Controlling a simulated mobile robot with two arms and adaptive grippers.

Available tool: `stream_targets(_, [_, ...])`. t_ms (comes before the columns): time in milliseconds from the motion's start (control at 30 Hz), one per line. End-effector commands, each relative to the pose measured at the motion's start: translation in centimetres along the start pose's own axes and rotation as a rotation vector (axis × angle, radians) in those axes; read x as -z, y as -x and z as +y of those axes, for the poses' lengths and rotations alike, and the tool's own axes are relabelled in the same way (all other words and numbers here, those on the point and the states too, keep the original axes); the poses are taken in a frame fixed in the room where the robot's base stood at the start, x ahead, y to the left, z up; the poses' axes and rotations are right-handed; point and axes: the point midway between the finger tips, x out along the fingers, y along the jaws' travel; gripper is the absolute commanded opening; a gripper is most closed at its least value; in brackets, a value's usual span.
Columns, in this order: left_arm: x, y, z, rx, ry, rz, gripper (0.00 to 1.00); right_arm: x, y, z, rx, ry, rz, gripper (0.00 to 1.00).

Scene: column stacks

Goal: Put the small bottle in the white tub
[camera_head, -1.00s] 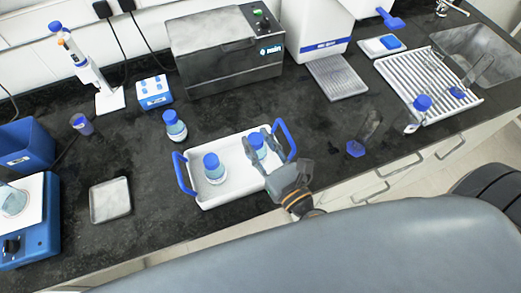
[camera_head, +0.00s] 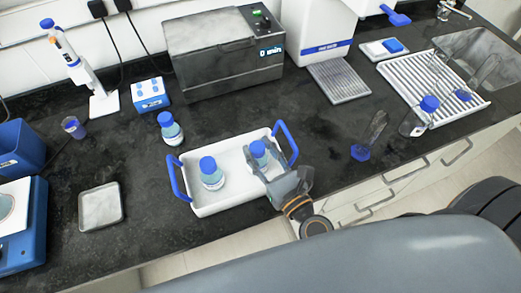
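The white tub (camera_head: 232,203) with blue handles stands on the dark bench in the middle of the head view. A blue-capped bottle (camera_head: 210,173) stands in its left half. A second blue-capped bottle (camera_head: 259,150) is at its right half, with my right gripper (camera_head: 262,162) close around it from the front right. The fingers lie at its sides, but whether they press on it is unclear, and its base is hidden. A third blue-capped bottle (camera_head: 171,130) stands upright on the bench, behind and left of the tub. My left gripper is not in view.
A steel-fronted bath (camera_head: 215,60) and a blue tube rack (camera_head: 150,95) stand behind. A square tray (camera_head: 101,206) lies left.

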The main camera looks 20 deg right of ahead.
Motion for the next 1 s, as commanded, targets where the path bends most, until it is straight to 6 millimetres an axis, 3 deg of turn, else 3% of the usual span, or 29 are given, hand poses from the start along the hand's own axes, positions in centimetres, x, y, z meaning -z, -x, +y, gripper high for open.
stream_targets(433, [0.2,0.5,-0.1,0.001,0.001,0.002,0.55,-0.5,0.0,0.0,0.000,0.001,-0.001,0.55])
stream_targets(700, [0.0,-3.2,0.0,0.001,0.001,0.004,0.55,0.6,5.1,0.1,-0.005,0.004,0.004,0.55])
stream_targets(1000, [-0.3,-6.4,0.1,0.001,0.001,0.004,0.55,0.3,10.5,0.1,-0.005,0.003,0.003,0.55])
